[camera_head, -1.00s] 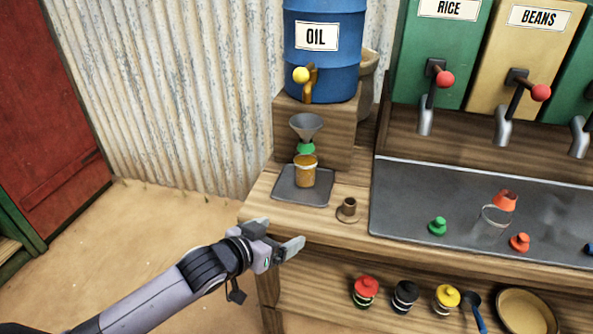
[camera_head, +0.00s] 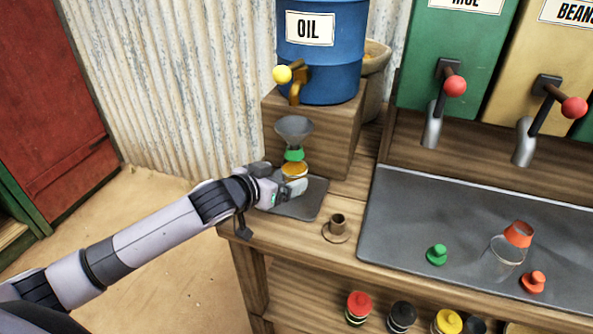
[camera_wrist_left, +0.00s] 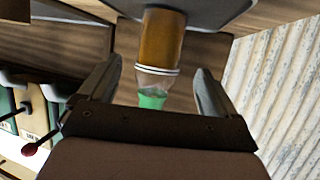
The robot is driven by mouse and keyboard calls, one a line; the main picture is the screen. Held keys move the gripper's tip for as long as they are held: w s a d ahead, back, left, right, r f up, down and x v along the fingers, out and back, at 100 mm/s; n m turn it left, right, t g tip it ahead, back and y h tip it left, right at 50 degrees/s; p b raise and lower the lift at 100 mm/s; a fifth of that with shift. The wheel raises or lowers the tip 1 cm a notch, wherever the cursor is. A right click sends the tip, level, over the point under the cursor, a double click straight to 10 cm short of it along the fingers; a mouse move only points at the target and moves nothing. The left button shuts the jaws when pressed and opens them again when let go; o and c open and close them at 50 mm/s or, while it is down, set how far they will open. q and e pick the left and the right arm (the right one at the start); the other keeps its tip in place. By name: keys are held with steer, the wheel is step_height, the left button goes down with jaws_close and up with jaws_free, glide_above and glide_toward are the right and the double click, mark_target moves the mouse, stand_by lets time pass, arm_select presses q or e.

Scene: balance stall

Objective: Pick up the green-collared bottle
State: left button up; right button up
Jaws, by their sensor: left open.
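The green-collared bottle (camera_head: 294,168) stands on a dark tray (camera_head: 312,198), holding amber liquid, with a grey funnel (camera_head: 293,130) above its green collar. My left gripper (camera_head: 290,188) is at the bottle in the head view and hides its lower part. In the left wrist view the bottle (camera_wrist_left: 162,45) shows between the two open fingers (camera_wrist_left: 155,82), with the green collar near the palm. I cannot tell whether either finger touches it. My right gripper is not in view.
The blue oil barrel (camera_head: 322,60) with its yellow-knobbed tap (camera_head: 290,78) stands on a wooden block (camera_head: 322,135) behind the bottle. A small brown cup (camera_head: 337,226) is at the right. A green stopper (camera_head: 437,254) and a clear red-collared vessel (camera_head: 505,255) lie on the metal counter.

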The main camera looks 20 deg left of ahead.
mark_target(289, 160)
arm_select(q)
steer(key=shift+x, duration=2.9)
steer(key=shift+c, duration=0.3)
steer(key=shift+d+r, duration=0.1)
steer(key=shift+r, duration=0.05)
steer(key=c, duration=1.3)
steer(key=shift+r, duration=1.85)
steer(key=s+a, duration=0.2)
steer(key=s, duration=0.6)
steer(key=s+a, duration=0.3)
steer(key=s, duration=0.6)
steer(key=shift+s+b, duration=0.15)
steer(key=shift+b, duration=0.3)
